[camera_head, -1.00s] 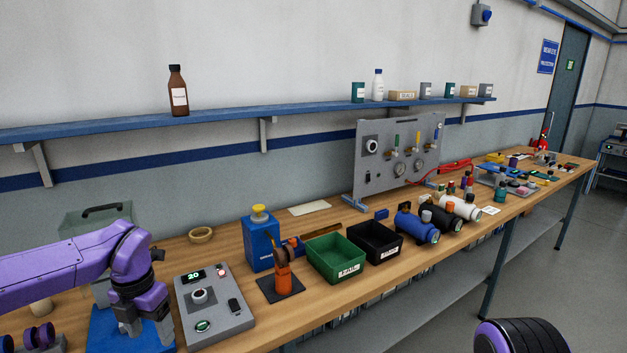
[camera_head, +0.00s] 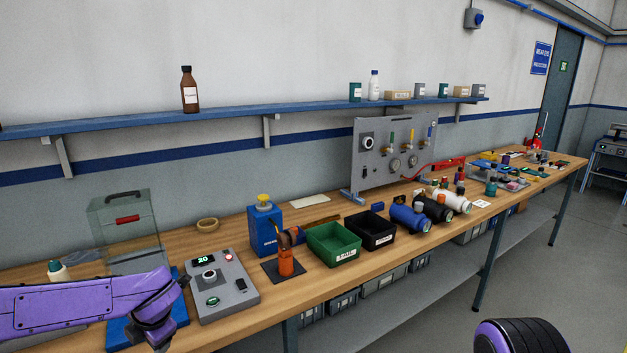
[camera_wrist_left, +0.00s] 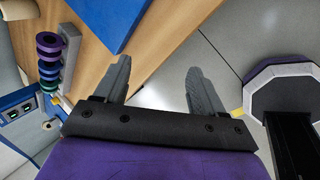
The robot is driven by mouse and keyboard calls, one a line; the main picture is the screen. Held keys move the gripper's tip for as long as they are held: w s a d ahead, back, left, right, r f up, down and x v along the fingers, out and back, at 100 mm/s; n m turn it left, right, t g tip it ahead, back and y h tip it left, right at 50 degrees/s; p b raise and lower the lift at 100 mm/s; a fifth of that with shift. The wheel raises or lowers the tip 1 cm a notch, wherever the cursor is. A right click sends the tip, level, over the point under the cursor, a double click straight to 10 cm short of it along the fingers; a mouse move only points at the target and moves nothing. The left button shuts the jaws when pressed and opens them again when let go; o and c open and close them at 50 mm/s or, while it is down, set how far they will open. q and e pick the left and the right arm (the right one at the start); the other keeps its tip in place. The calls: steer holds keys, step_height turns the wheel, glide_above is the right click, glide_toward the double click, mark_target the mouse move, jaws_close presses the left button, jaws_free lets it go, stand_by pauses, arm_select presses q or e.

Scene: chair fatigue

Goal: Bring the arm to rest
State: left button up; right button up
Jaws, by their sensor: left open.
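My left arm (camera_head: 85,300), purple with black joints, reaches in from the lower left of the head view. Its wrist hangs low at the front edge of the bench, in front of a blue plate, and the fingers cannot be made out there. In the left wrist view my left gripper (camera_wrist_left: 158,72) is open with nothing between its fingers. Its fingers point past the bench edge, with grey floor beyond. My right gripper does not show.
On the wooden bench (camera_head: 345,285) stand a grey control box (camera_head: 222,290), a green bin (camera_head: 333,245), a black bin (camera_head: 370,231) and a clear case (camera_head: 125,230). The left wrist view shows purple and green rings (camera_wrist_left: 48,55) and a blue plate (camera_wrist_left: 112,18).

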arm_select(q)
steer(key=s+d+f+m+t+b, duration=0.1)
steer(key=s+d+f+m, duration=0.1)
steer(key=s+f+m, duration=0.4)
steer(key=s+d+f+m+t+b, duration=0.15)
steer(key=f+m, duration=0.25)
steer(key=f, duration=0.5)
steer(key=s+d+f+m+t+b, duration=0.1)
steer(key=s+d+f+m, duration=0.1)
steer(key=s+f+m, duration=0.4)
steer(key=s+f+m+g+b, duration=0.1)
steer(key=s+f+m, duration=0.2)
steer(key=s+f, duration=0.3)
steer(key=s+a+f+m+g+h+b, duration=0.1)
steer(key=s+f+m, duration=0.3)
steer(key=s, duration=0.9)
steer(key=shift+f+g, duration=0.75)
steer(key=shift+f, duration=0.1)
steer(key=shift+s, duration=0.1)
